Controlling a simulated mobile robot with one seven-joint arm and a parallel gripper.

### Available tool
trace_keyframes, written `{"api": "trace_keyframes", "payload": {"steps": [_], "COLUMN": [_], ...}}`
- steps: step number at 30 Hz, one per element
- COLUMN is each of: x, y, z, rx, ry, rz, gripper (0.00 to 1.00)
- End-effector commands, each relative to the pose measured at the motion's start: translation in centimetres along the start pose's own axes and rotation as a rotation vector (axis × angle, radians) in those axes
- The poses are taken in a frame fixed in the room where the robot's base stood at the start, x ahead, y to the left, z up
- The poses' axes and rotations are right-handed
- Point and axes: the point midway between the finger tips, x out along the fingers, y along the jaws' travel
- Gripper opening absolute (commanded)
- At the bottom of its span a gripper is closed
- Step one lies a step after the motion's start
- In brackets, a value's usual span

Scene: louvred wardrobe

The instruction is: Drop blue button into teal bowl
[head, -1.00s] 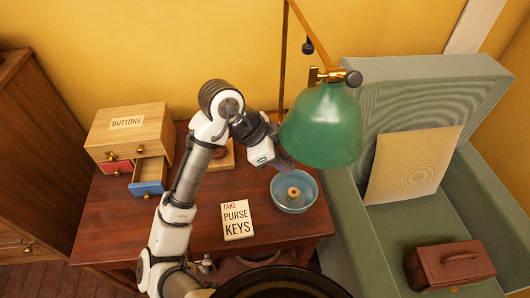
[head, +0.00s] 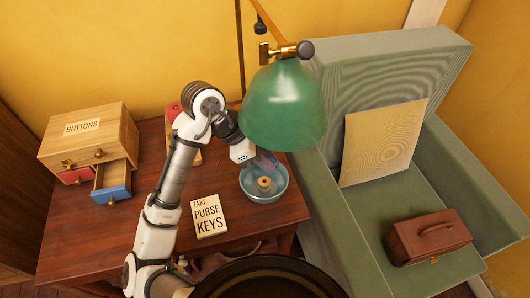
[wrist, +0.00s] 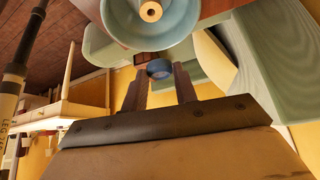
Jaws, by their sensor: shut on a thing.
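The teal bowl (head: 264,199) stands at the right end of the wooden desk, with a small tan spool-like piece (head: 264,182) inside it. The bowl also shows at the top of the wrist view (wrist: 182,22). My gripper (head: 264,162) is over the back part of the bowl, pointing down. In the wrist view its fingers (wrist: 160,78) are shut on the blue button (wrist: 159,69), a small round disc at the fingertips. The button cannot be made out in the head view.
The green lamp shade (head: 284,108) hangs close beside and above my gripper. A drawer box labelled BUTTONS (head: 85,128) has its blue drawer (head: 113,193) open. A note card (head: 208,216) lies left of the bowl. A green chest (head: 400,200) with a brown purse (head: 430,236) stands right.

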Motion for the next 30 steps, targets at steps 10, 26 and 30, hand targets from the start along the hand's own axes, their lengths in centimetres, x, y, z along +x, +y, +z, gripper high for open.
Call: {"api": "trace_keyframes", "payload": {"steps": [10, 26, 30], "x": [0.4, -0.1, -2.0], "y": [0.0, 0.0, -0.1], "z": [0.2, 0.3, 0.3], "rx": [0.0, 0.0, 0.0], "ry": [0.0, 0.0, -0.002], "rz": [0.0, 0.0, -0.003], "gripper": [0.31, 0.54, 0.54]}}
